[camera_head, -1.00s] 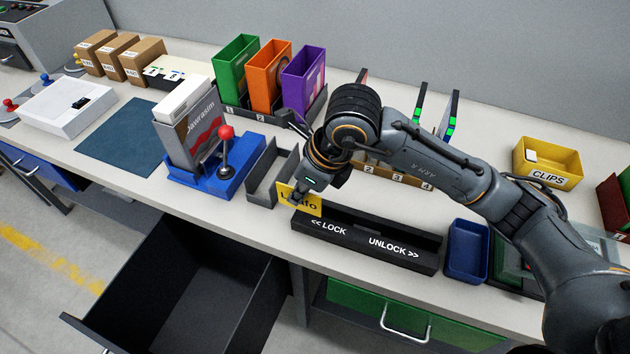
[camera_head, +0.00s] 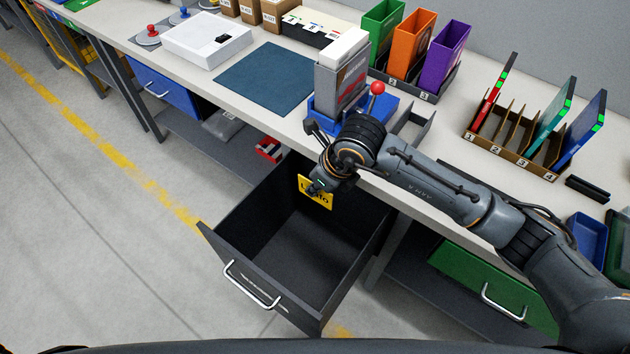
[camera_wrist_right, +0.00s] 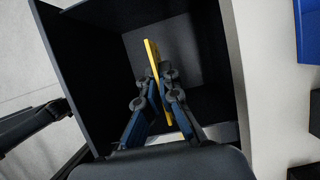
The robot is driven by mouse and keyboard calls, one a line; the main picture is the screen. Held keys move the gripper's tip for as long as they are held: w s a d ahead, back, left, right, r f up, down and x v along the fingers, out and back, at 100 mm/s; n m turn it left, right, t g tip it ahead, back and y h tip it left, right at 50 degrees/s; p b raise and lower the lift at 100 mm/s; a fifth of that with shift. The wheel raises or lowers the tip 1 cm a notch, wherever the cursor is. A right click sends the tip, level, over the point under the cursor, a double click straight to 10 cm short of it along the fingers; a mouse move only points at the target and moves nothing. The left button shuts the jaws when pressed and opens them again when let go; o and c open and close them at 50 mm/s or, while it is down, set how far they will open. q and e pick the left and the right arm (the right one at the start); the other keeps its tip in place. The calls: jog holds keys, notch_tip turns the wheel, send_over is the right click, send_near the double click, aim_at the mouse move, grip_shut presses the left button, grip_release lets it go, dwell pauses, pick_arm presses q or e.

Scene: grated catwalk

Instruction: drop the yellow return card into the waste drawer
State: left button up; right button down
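The yellow card (camera_head: 315,193) with dark lettering is held upright by my right gripper (camera_head: 318,187). In the right wrist view the card (camera_wrist_right: 152,58) shows edge-on between the fingertips of the gripper (camera_wrist_right: 160,80), which are closed on it. The waste drawer (camera_head: 257,255) is a dark open box pulled out from under the bench, with a silver handle at its front. The card is over the drawer's opening, near its bench side. The drawer's inside looks empty in the visible part.
The bench edge (camera_head: 265,122) runs close behind the drawer. A blue stand with a red-knobbed lever (camera_head: 377,88) and a grey box stands on the bench beside my right arm. A green drawer (camera_head: 480,285) is to the right. Open floor lies left.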

aim_at(315, 200)
notch_tip(315, 200, down, 4)
jog(key=shift+r+b, duration=0.25)
jog(key=shift+b, duration=0.55)
jog(key=shift+f+b, duration=0.3)
jog(key=shift+f, duration=0.35)
jog(key=c, duration=1.4)
grip_release()
jog(key=shift+c, duration=0.2)
jog(key=shift+r, duration=0.1)
jog(key=v, duration=1.2)
